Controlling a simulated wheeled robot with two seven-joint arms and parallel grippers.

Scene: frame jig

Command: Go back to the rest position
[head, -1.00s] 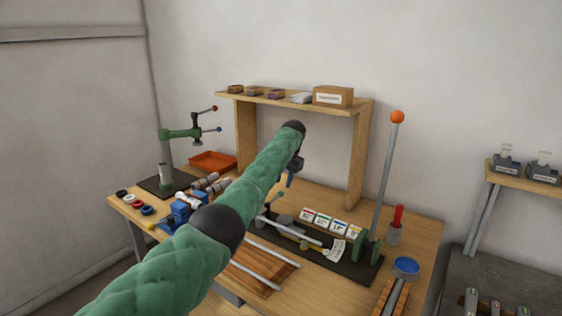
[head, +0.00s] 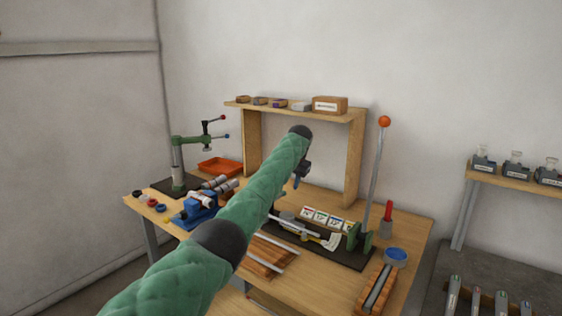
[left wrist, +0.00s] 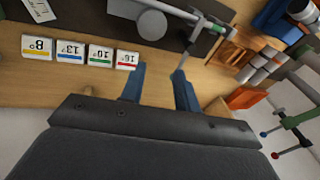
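My left gripper (head: 301,176) is above the workbench (head: 300,268), in front of the wooden shelf frame. In the left wrist view its two blue fingers (left wrist: 160,88) are spread apart, with bare wood between them and nothing held. A thin grey rod of the jig shows close to one finger; I cannot tell if they touch. The jig's dark base (head: 350,255) carries a tall lever with an orange knob (head: 384,122). My left arm hides part of the jig. My right gripper is in neither view.
Numbered cards (head: 322,217) stand behind the jig. A green press (head: 180,160), an orange tray (head: 220,167) and a blue fixture (head: 197,210) are at the left. A red-handled tool (head: 388,218) and blue dish (head: 396,256) are at the right. A side shelf (head: 510,178) holds several grey devices.

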